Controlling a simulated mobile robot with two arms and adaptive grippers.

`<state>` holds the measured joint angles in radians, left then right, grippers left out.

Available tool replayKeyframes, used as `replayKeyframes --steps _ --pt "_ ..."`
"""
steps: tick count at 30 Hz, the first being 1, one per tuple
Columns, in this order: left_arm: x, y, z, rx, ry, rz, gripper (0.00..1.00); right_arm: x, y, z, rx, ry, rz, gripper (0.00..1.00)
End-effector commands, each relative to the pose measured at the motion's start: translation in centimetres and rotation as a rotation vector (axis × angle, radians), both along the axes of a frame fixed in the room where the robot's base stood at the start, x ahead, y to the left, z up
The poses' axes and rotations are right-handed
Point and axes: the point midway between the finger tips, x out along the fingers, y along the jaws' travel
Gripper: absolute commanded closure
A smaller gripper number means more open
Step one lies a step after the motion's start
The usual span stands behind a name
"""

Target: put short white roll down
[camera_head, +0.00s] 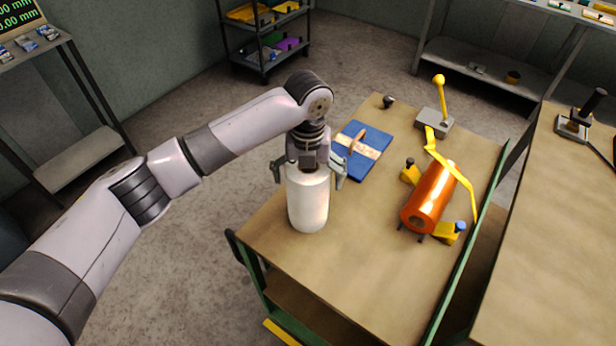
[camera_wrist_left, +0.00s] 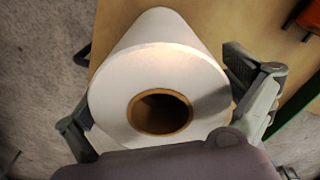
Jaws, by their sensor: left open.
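The short white roll (camera_head: 308,200) stands upright at the left side of the brown table top (camera_head: 330,262). In the left wrist view the roll (camera_wrist_left: 160,62) shows its end face with a dark hollow core ringed in brown. My left gripper (camera_head: 309,172) is at the roll's upper end, with one finger on each side of it. The fingers are open; in the left wrist view (camera_wrist_left: 165,112) a gap shows by the right finger, while contact on the left is unclear. The roll's base appears to rest on the table. My right gripper is not in view.
Bare table lies in front. Another table (camera_head: 560,230) stands at right.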

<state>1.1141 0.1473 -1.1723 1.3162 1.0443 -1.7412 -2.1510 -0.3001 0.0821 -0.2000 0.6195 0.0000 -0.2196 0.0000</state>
Motion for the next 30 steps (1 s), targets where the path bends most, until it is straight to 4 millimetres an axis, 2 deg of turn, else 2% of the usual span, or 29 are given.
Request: replayKeyframes --steps 8,11,21,25,30 --pt "0.0 0.0 0.6 -0.001 -0.001 0.000 0.00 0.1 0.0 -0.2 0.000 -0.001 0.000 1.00" --pt "0.1 -0.1 2.0 -0.002 -0.004 -0.001 0.00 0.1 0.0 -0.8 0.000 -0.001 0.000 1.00" --pt "0.1 -0.1 9.1 -0.001 -0.004 0.000 0.00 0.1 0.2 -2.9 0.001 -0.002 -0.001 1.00" --pt "0.0 -0.1 11.0 -0.001 -0.002 0.000 0.00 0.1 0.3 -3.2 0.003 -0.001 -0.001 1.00" --pt "0.0 -0.1 12.1 0.000 0.000 0.000 0.00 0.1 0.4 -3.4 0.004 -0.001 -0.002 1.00"
